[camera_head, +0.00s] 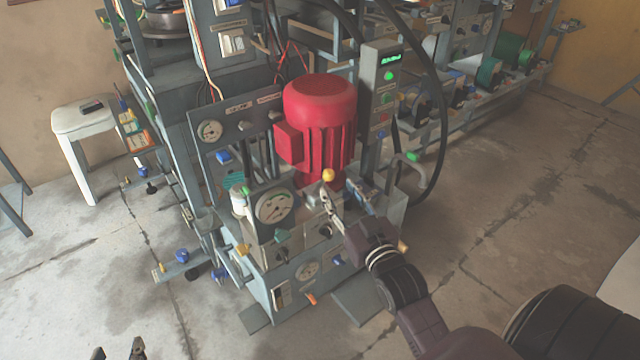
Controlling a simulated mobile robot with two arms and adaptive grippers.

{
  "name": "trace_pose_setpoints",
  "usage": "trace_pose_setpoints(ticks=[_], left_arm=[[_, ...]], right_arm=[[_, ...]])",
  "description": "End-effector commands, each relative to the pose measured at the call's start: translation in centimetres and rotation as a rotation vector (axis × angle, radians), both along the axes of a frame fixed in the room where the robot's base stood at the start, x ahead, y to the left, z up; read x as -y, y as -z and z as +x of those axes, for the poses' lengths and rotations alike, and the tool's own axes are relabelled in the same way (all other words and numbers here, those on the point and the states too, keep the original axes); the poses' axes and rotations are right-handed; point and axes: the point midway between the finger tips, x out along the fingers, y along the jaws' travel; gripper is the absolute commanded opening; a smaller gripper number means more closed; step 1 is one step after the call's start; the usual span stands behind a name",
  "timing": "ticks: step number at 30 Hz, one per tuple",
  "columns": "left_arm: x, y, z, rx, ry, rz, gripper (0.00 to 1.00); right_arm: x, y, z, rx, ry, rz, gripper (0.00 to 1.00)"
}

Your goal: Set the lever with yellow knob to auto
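A yellow round knob (328,175) shows at the front of the press, just below the red motor (322,125). Its lever stem is mostly hidden by my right gripper and small fittings, and I cannot read any auto label. My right gripper (328,198) reaches in from the lower right, with its fingertips just below the knob. Whether the fingers touch the knob or lever, or how far apart they are, is too small to tell. My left gripper (118,350) shows only its two tips at the bottom left edge, spread apart with nothing between them, away from the press.
A pressure gauge (273,207) stands left of the knob. A post with a green display (380,85) and a black hose (438,130) rise to the right. Another yellow handle (243,249) is lower left. A white stool (88,120) stands left. Floor at right is clear.

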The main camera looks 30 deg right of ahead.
Motion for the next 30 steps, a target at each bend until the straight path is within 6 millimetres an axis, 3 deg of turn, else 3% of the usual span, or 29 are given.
trace_pose_setpoints(ticks=[9,18,30], left_arm=[[1.1,-4.2,2.1,0.205,0.014,-0.049,0.4],[1.9,-8.3,3.0,0.389,0.025,-0.095,0.4],[2.1,-9.4,3.1,0.431,0.028,-0.106,0.4]], right_arm=[[0.7,0.1,3.9,0.001,-0.001,0.0,0.39],[1.3,0.1,6.8,-0.001,0.0,0.0,0.39],[1.4,0.0,7.4,-0.002,0.0,0.0,0.39]])
